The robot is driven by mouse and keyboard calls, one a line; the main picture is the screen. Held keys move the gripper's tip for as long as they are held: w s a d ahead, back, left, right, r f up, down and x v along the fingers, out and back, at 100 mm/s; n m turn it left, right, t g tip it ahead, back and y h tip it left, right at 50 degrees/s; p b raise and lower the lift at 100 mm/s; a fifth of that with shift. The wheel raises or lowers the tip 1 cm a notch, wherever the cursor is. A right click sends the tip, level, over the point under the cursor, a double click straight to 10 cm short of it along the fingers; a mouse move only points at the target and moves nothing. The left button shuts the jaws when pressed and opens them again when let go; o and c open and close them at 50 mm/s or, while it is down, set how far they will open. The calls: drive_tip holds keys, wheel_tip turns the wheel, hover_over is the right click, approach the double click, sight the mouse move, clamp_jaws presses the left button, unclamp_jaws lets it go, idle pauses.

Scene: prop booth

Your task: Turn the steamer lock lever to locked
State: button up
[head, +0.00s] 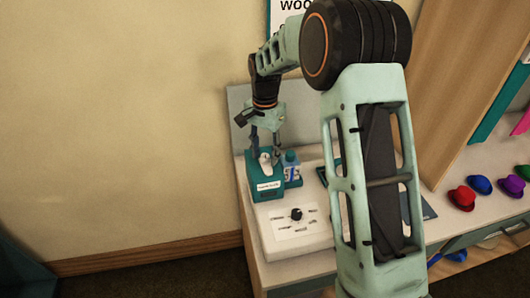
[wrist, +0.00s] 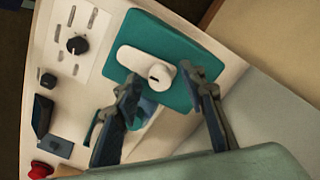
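The steamer lock lever is a white lever (wrist: 135,58) with a rounded end and a small dark slot, on a teal block (wrist: 180,48) in the wrist view. In the head view the teal block (head: 262,190) carries a label, and the pale lever (head: 265,158) shows on top, partly behind my fingers. My gripper (wrist: 160,84) is open, with its fingertips on either side of the lever's slotted end; it also shows in the head view (head: 265,143). I cannot tell whether either finger touches the lever. No lock marking is readable.
A blue and white bottle (head: 291,168) stands right of the teal block. The white panel (head: 285,238) in front has a black knob (head: 296,214). Colored hats (head: 462,197) sit at right.

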drive_tip(key=shift+c, duration=0.5)
clamp_jaws()
drive_tip(key=shift+n, duration=0.5)
drive_tip(key=n, duration=0.4)
drive_tip(key=shift+b, duration=0.35)
drive_tip(key=n, duration=0.9)
drive_tip(key=shift+r, duration=0.1)
drive_tip(key=shift+n, duration=1.9)
